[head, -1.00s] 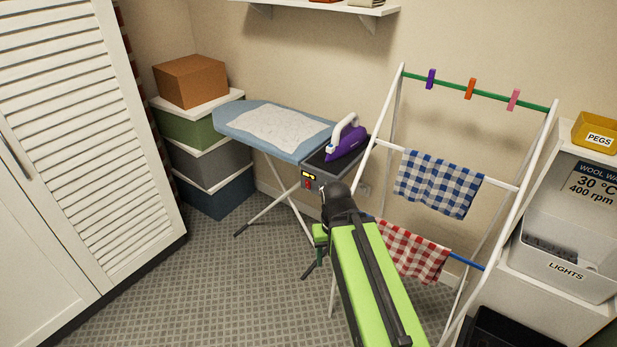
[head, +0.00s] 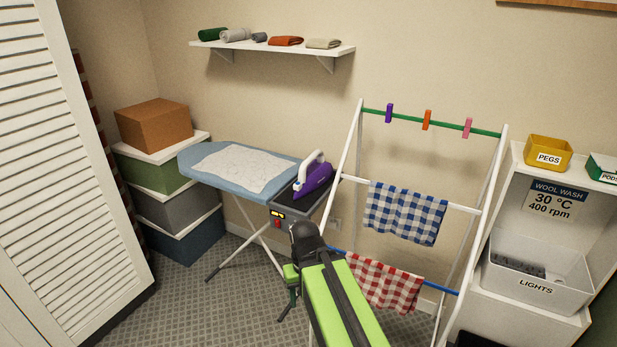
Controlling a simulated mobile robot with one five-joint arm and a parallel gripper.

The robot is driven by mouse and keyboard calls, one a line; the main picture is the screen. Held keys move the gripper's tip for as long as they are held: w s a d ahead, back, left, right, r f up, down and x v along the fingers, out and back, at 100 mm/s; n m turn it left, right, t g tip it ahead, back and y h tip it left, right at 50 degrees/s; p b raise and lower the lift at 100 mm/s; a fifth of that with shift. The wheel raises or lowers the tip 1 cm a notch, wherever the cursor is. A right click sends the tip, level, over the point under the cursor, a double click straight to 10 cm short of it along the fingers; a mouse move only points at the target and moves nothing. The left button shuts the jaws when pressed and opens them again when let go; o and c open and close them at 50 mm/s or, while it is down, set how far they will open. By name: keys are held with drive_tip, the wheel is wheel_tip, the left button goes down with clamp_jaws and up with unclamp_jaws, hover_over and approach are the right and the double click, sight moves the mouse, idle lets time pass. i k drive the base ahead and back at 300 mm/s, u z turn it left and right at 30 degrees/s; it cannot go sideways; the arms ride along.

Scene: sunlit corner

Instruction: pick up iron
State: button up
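The iron (head: 315,178) is purple with a white handle. It stands on the dark rest plate (head: 285,198) at the right end of the blue ironing board (head: 196,170). A white cloth (head: 243,167) lies on the board to its left. My green and black arm (head: 340,305) reaches up from the bottom of the head view, and its dark end is below and in front of the iron, apart from it in the picture. My gripper's fingers are not clearly visible, so I cannot see whether they are open.
A white drying rack (head: 350,155) with blue and red checked cloths stands close to the right of the iron. Stacked boxes (head: 165,205) stand behind the board at left. A shelf (head: 270,48) is above. A white unit (head: 560,215) stands at right; open carpet (head: 185,295) lies left.

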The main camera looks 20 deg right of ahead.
sight(314, 172)
drive_tip(key=z, duration=0.15)
drive_tip(key=k, duration=1)
drive_tip(key=u, duration=1.2)
drive_tip(key=i, duration=1.8)
drive_tip(key=z, duration=0.15)
drive_tip(key=i, duration=1.5)
drive_tip(key=z, duration=0.95)
